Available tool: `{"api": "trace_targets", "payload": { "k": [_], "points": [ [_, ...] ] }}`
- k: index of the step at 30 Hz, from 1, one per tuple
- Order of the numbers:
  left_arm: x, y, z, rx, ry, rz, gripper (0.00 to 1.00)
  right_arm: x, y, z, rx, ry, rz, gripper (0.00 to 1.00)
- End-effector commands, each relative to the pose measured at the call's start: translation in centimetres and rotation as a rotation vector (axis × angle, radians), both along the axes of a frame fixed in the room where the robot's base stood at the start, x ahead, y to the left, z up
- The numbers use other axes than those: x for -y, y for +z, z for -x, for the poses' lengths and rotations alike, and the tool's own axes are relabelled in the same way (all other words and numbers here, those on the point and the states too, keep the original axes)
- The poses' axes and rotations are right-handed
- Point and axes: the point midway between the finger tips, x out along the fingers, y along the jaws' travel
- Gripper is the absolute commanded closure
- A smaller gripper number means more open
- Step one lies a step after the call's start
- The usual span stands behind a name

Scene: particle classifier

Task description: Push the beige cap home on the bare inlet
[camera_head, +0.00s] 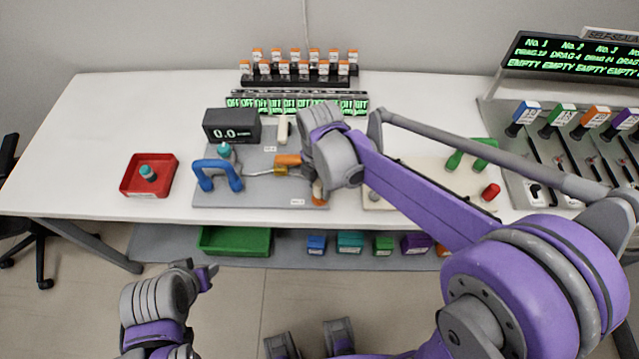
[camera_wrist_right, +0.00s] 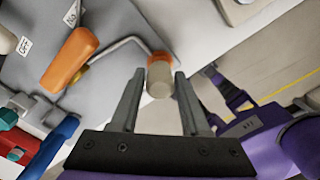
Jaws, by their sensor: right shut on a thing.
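The beige cap (camera_wrist_right: 159,85), beige below with an orange-brown band at its far end, sits between the fingers of my right gripper (camera_wrist_right: 158,76), which is shut on it. In the head view the cap (camera_head: 319,190) shows below my right gripper (camera_head: 320,180), at the right edge of the grey plate (camera_head: 255,192). A thin bent metal tube (camera_wrist_right: 125,43) runs from the orange handle (camera_wrist_right: 72,58) up to the cap's far end. Whether the cap is seated on an inlet cannot be told; the contact is hidden. My left gripper (camera_head: 206,273) is low, in front of the table, away from everything.
A blue double-post part (camera_head: 217,172) and a black display reading 0.0 (camera_head: 231,126) stand on the plate. A red tray (camera_head: 149,175) lies left, a red cap (camera_head: 490,191) right. Racked vials (camera_head: 300,70) are behind. The far-left white tabletop (camera_head: 90,140) is clear.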

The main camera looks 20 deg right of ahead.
Motion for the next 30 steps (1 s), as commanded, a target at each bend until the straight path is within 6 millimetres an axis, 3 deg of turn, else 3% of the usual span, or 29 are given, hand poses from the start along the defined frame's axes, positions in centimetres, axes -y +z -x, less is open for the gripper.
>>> {"api": "trace_targets", "payload": {
  "k": [19,20,25,30],
  "points": [
    [0.0,-1.4,0.3,-0.006,0.000,0.000,0.50,0.0,-1.7,0.0,-0.001,0.000,0.000,1.00],
    [0.0,-1.3,0.3,-0.006,0.000,0.000,0.50,0.0,-1.7,0.0,0.000,0.000,0.000,0.49],
    [0.0,-1.3,0.3,-0.006,0.000,0.000,0.50,0.0,-1.6,0.0,0.000,0.000,0.000,0.19],
    [0.0,-1.3,0.3,-0.006,0.000,0.000,0.50,0.0,-1.6,0.0,0.000,0.000,0.000,0.19]
  ]
}}
